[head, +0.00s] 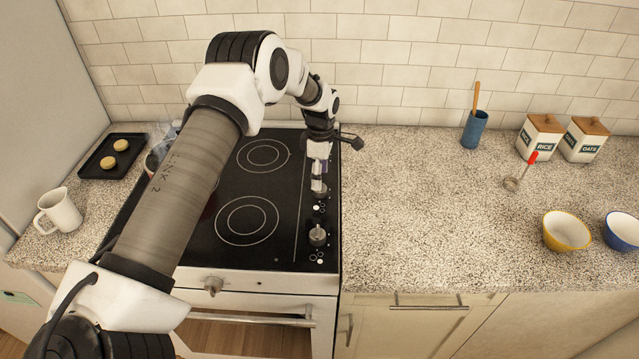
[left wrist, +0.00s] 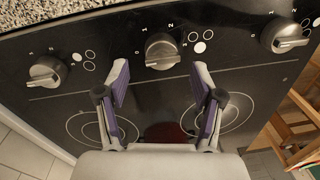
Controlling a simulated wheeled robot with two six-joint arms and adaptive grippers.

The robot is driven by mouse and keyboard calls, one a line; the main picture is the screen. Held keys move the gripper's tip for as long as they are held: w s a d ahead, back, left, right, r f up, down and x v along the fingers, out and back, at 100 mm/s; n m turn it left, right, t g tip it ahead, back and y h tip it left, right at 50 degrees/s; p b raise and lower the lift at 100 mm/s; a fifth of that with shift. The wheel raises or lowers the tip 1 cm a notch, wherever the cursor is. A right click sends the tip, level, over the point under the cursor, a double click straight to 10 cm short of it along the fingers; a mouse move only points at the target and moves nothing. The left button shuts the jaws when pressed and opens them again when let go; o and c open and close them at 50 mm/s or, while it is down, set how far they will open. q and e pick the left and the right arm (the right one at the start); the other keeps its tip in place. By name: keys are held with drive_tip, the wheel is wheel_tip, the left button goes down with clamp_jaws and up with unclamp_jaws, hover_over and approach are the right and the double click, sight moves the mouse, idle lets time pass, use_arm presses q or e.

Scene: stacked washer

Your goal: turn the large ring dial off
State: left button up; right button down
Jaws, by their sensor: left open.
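A black glass cooktop (head: 270,215) has a row of silver dials along its right side. In the left wrist view, the middle dial (left wrist: 161,52) lies just ahead of my left gripper (left wrist: 158,80). The symbol beside it has a large white filled circle (left wrist: 200,47). One dial (left wrist: 47,72) is at the left and another (left wrist: 287,36) at the right. My left gripper (head: 319,172) is open and empty, its fingers apart and short of the middle dial. In the head view it hides part of the dial row; the near dial (head: 317,236) is clear. My right gripper is out of view.
A steaming pan (head: 152,163) is mostly hidden behind my left arm. A dark red patch (left wrist: 165,132) shows on the cooktop between the fingers.

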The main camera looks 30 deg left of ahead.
use_arm(q)
wheel_tip(320, 180, up, 8)
drive_tip(key=shift+w+r, duration=0.2)
drive_tip(key=shift+a, duration=0.1)
